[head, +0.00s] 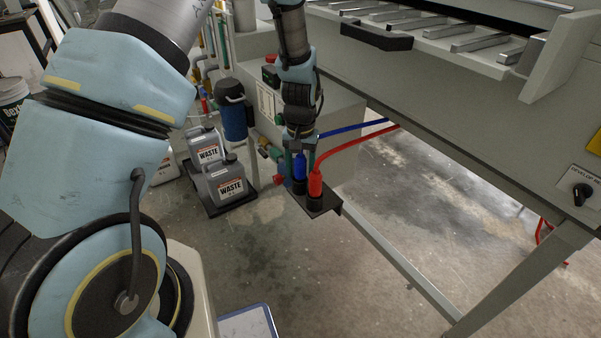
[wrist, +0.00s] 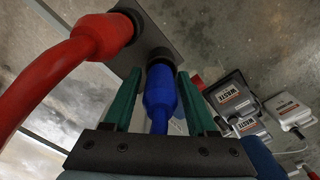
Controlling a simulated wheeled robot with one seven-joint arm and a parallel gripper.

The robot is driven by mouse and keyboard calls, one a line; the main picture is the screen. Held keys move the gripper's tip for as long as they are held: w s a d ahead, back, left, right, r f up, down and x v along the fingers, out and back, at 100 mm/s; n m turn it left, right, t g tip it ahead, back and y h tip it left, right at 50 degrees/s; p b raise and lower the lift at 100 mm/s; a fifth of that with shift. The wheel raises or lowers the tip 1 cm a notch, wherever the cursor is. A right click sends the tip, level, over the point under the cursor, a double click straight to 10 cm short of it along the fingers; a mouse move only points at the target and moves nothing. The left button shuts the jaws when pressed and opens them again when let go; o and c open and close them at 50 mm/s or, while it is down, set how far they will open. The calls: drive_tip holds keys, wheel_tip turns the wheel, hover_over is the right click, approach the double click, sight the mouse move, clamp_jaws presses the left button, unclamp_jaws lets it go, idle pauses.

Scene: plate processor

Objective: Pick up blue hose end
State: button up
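The blue hose end (head: 299,167) stands in a dark bracket (head: 325,204) under the machine, beside the red hose end (head: 315,184). My gripper (head: 299,152) is above the bracket at the blue hose end. In the wrist view the blue hose end (wrist: 160,92) lies between my two green fingers (wrist: 156,90), with a visible gap on each side. The fingers are open and appear not to touch it. The red hose end (wrist: 103,36) is close to the left finger. The blue hose end's tip sits in a black socket of the bracket (wrist: 176,32).
Two grey waste jugs (head: 228,184) stand on a dark tray on the floor to the left. The machine's table (head: 450,120) overhangs at the right. A red hose (head: 355,143) and a blue hose (head: 352,129) run back under it. Open concrete floor lies in front.

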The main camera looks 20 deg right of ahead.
clamp_jaws()
drive_tip(key=shift+r, duration=0.1)
idle(0.5)
wheel_tip(320, 180, up, 37)
drive_tip(key=p, duration=1)
drive_tip(key=shift+f, duration=0.2)
